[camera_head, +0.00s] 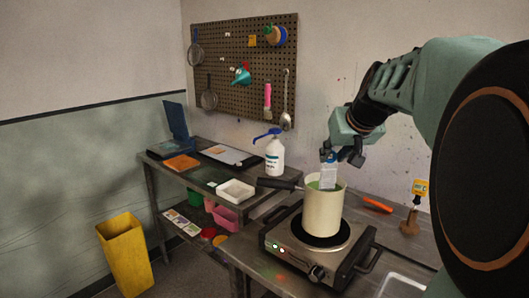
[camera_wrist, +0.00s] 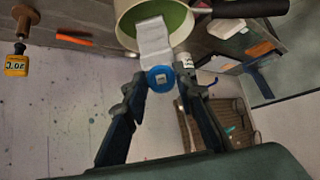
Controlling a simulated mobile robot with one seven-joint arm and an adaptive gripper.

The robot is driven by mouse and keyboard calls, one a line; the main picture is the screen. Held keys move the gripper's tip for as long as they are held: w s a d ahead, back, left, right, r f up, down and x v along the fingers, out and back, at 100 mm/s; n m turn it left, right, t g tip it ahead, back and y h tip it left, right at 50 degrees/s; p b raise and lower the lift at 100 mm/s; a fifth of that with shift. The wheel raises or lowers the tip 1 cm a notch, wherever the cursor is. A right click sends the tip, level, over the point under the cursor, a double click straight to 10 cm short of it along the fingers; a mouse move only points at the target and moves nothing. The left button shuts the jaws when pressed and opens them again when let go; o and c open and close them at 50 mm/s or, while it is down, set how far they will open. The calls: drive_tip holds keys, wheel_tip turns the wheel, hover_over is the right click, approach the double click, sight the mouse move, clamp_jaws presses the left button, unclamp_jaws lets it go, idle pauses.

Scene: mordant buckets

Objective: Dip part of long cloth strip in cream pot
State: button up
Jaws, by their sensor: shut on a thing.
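The cream pot (camera_head: 323,212) stands upright on a hotplate, with green liquid (camera_wrist: 180,14) inside. My gripper (camera_head: 341,157) is above the pot's mouth, shut on the blue tag (camera_wrist: 160,79) at the top of the long cloth strip. The white cloth strip (camera_wrist: 153,38) hangs from the tag into the pot's mouth, in front of the green liquid in the wrist view. It also shows in the head view (camera_head: 328,175). The pot's wall hides its lower end, so I cannot tell how deep it reaches.
The hotplate (camera_head: 292,250) sits on a metal bench. The pot's dark handle (camera_head: 276,184) points left. An orange tool (camera_head: 376,204) and a yellow thermometer (camera_head: 420,187) are at the right.

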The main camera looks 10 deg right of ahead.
drive_tip(key=shift+d, duration=0.1)
idle(0.8)
drive_tip(key=shift+b, duration=0.45)
wheel_tip(320, 180, up, 11)
drive_tip(key=p, duration=0.8)
drive_tip(key=shift+r, duration=0.15)
idle(0.5)
drive_tip(key=shift+r+p, duration=0.1)
drive_tip(key=shift+p, duration=0.2)
idle(2.8)
drive_tip(key=shift+r+p, duration=1.8)
drive_tip(key=shift+r, duration=0.6)
